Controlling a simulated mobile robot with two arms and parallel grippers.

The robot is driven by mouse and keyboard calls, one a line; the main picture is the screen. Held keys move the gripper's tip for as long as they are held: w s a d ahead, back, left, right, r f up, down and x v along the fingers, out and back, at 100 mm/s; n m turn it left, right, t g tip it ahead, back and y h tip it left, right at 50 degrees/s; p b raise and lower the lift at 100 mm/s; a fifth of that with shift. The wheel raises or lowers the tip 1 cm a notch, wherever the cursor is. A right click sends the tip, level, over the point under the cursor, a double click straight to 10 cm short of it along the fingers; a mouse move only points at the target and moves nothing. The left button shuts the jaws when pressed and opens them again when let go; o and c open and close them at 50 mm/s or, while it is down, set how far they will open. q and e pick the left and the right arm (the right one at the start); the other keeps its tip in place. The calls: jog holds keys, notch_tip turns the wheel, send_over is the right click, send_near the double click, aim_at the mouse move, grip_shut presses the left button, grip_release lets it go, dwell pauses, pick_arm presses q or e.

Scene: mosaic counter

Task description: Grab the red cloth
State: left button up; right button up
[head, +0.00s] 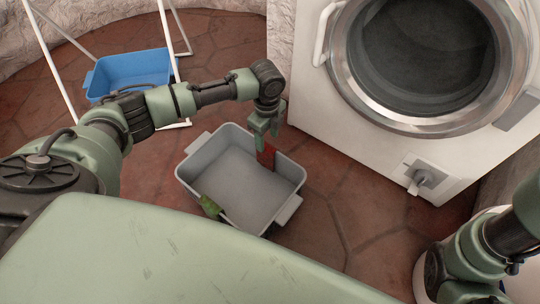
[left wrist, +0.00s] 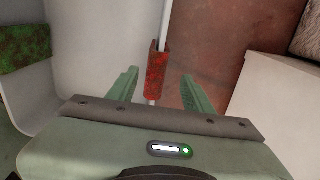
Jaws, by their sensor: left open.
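The red cloth (head: 267,156) hangs over the far right rim of the grey tub (head: 240,190) on the floor. In the left wrist view the red cloth (left wrist: 157,72) is draped over the tub's rim, between the two fingers. My left gripper (head: 264,130) is right above the cloth, pointing down. In the left wrist view its green fingers (left wrist: 160,88) are spread apart, one on each side of the cloth, with gaps visible. My right gripper is out of view; only part of my right arm shows at the lower right.
A green cloth (head: 209,206) hangs on the tub's near left rim and also shows in the left wrist view (left wrist: 22,47). A white washing machine (head: 310,110) stands at the right. A blue tub (head: 132,70) sits at the back left by a white frame (head: 50,62).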

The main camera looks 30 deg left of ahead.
aim_at(267, 152)
pick_arm(q)
notch_tip(267, 152, down, 3)
jog(key=shift+r+b, duration=0.15)
jog(key=shift+b, duration=0.65)
jog(key=f+b, duration=0.4)
jog(key=b, duration=0.1)
jog(key=shift+s+f, duration=0.3)
jog(key=shift+f, duration=0.1)
jog(key=shift+r, duration=0.1)
grip_shut()
